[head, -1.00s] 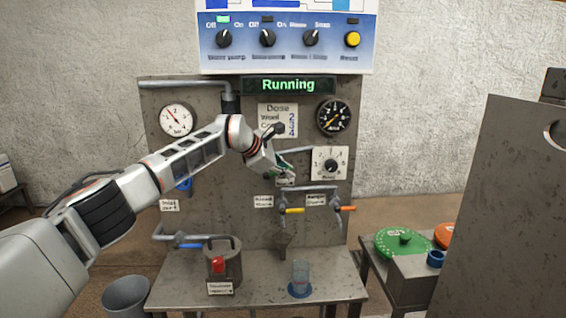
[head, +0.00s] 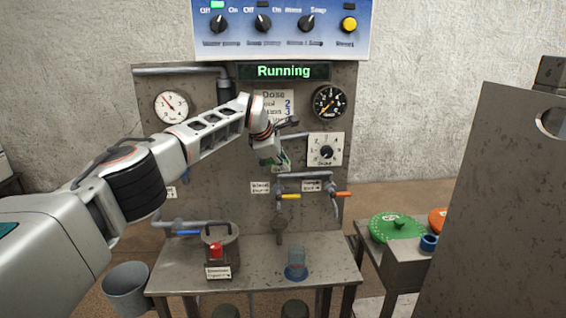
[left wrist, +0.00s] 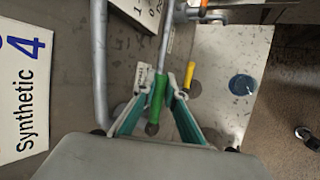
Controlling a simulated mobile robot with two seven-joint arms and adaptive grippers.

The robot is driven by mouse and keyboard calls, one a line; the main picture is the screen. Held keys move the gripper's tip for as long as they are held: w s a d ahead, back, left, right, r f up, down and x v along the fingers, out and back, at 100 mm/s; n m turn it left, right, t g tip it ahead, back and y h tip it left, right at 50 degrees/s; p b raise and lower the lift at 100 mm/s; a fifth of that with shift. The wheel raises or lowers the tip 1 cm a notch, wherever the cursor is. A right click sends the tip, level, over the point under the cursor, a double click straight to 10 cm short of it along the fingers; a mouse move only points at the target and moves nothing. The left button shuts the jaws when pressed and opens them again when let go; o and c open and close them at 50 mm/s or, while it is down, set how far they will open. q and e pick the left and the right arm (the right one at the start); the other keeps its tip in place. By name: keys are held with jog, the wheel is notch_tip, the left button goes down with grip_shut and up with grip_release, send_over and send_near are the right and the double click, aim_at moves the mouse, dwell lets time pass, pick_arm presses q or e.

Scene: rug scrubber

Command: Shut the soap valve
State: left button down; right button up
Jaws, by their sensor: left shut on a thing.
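The green valve handle (left wrist: 156,97) lies between the fingers of my left gripper (left wrist: 150,132) in the left wrist view, lengthwise with a grey pipe. My left gripper is shut on it. In the head view my left gripper (head: 272,158) is in front of the grey panel, below the dose card, and partly hides the green handle (head: 283,163) and its pipe. I cannot read a soap label beside this handle. My right gripper is not in view.
A yellow handle (head: 291,197) and an orange handle (head: 344,194) sit just below. A blue handle (head: 188,233) is lower left.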

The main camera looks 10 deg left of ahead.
pick_arm(q)
jog(key=c, duration=2.1)
grip_release()
jog(key=shift+f, duration=0.1)
jog(key=shift+w, duration=0.1)
jog(key=shift+s+a+r, duration=0.1)
jog(key=shift+s+r, duration=0.25)
jog(key=shift+r, duration=0.25)
jog(key=v, duration=1)
jog(key=shift+s+a+r, duration=0.1)
jog(key=shift+s+r, duration=0.1)
jog(key=shift+s, duration=0.1)
